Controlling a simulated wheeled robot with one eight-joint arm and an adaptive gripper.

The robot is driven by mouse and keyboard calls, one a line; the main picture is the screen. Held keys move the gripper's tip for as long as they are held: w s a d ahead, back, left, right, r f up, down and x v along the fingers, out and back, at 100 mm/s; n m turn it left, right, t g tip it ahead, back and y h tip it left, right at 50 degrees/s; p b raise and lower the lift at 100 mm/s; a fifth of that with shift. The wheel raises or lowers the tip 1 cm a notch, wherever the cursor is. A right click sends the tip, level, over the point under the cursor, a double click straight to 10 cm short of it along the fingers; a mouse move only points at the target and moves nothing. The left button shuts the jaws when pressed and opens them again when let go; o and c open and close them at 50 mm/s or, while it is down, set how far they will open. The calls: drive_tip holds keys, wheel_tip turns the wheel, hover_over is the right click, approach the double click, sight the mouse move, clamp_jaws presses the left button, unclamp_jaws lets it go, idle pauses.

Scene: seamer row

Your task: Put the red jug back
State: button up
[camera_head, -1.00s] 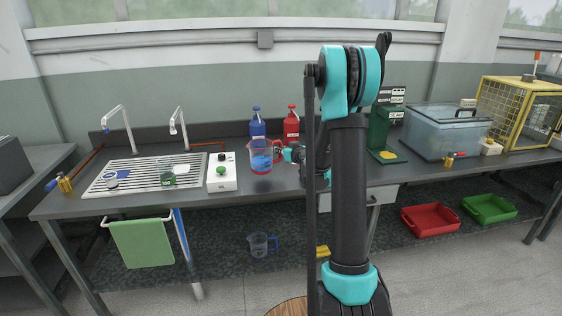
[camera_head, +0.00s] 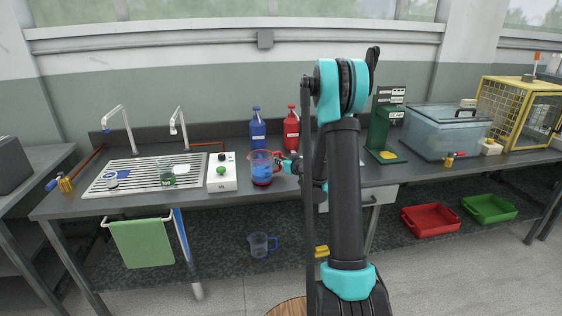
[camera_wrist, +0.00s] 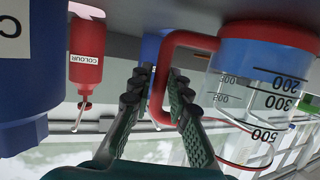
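The red jug (camera_head: 262,172) is a clear measuring jug with a red handle and red base, holding blue liquid. In the wrist view, where the scene is upside down, the jug (camera_wrist: 262,82) fills the right side. My gripper (camera_head: 287,163) is at its handle, on the jug's right. In the wrist view the two fingers of my gripper (camera_wrist: 158,88) stand apart on either side of the red handle, with a gap showing on the left. The finger contact is partly hidden.
A blue bottle (camera_head: 257,130) and a red bottle (camera_head: 291,130) stand close behind the jug. The white box (camera_head: 222,176) is close on its left, then a drainer (camera_head: 128,182). A green stand (camera_head: 379,130) is to the right. A blue-handled jug (camera_head: 259,245) sits on the lower shelf.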

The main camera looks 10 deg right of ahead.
drive_tip(key=shift+o, duration=1.1)
drive_tip(key=shift+r, duration=0.1)
drive_tip(key=shift+s+d+r, duration=0.1)
drive_tip(key=shift+s, duration=0.15)
drive_tip(key=v, duration=1.1)
drive_tip(key=s+a+f+g, duration=0.1)
drive_tip(key=s+a+g, duration=0.25)
drive_tip(key=s, duration=0.45)
drive_tip(key=s+a+f+g, duration=0.1)
drive_tip(key=s+a+g, duration=0.1)
drive_tip(key=s+a, duration=0.45)
drive_tip(key=s+d+f+m+g+h, duration=0.1)
drive_tip(key=s+d+f+g+h, duration=0.1)
drive_tip(key=s, duration=0.8)
drive_tip(key=s+d+f+m+g+h, duration=0.2)
drive_tip(key=s+d+f, duration=0.1)
drive_tip(key=s, duration=0.7)
drive_tip(key=shift+s+d+f, duration=0.4)
drive_tip(key=shift+d, duration=0.1)
